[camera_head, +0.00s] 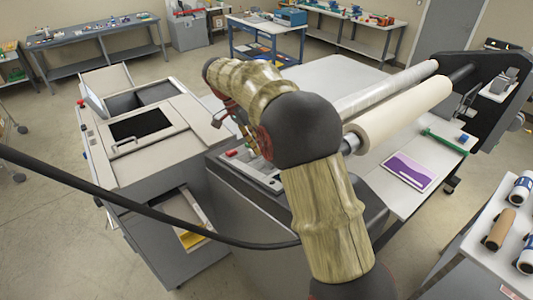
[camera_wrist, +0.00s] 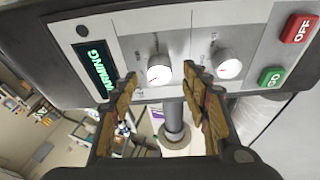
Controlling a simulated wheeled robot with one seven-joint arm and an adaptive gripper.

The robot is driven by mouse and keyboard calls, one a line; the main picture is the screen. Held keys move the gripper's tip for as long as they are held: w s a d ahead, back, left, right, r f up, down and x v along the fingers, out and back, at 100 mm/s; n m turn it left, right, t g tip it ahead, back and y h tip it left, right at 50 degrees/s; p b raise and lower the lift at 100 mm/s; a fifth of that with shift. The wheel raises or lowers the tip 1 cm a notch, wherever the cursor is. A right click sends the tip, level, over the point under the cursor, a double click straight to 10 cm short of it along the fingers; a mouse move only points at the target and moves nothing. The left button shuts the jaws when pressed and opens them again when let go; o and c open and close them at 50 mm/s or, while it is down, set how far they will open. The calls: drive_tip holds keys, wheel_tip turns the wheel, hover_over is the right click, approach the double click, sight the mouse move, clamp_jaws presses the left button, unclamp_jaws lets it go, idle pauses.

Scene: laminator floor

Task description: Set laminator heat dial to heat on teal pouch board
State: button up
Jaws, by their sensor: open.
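The laminator's control panel (camera_wrist: 190,35) fills the top of the wrist view. It has two white dials, a left dial (camera_wrist: 159,69) and a right dial (camera_wrist: 229,65), each with a red pointer mark. Their labels are too small to read, so I cannot tell which sets heat. A dark display (camera_wrist: 95,68) reads "WARMING" in green letters. My gripper (camera_wrist: 159,75) is open and empty, its fingertips on either side of the left dial; contact is unclear. In the head view my arm hides most of the gripper and panel. I cannot identify a teal pouch board.
A red OFF button (camera_wrist: 298,28) and a green GO button (camera_wrist: 270,77) sit right of the dials. In the head view, large rolls (camera_head: 400,115) lie right of my arm, above a table with a purple sheet (camera_head: 408,170). A grey machine (camera_head: 150,140) stands left.

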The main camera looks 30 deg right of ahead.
drive_tip(key=v, duration=0.9)
drive_tip(key=shift+r, duration=0.15)
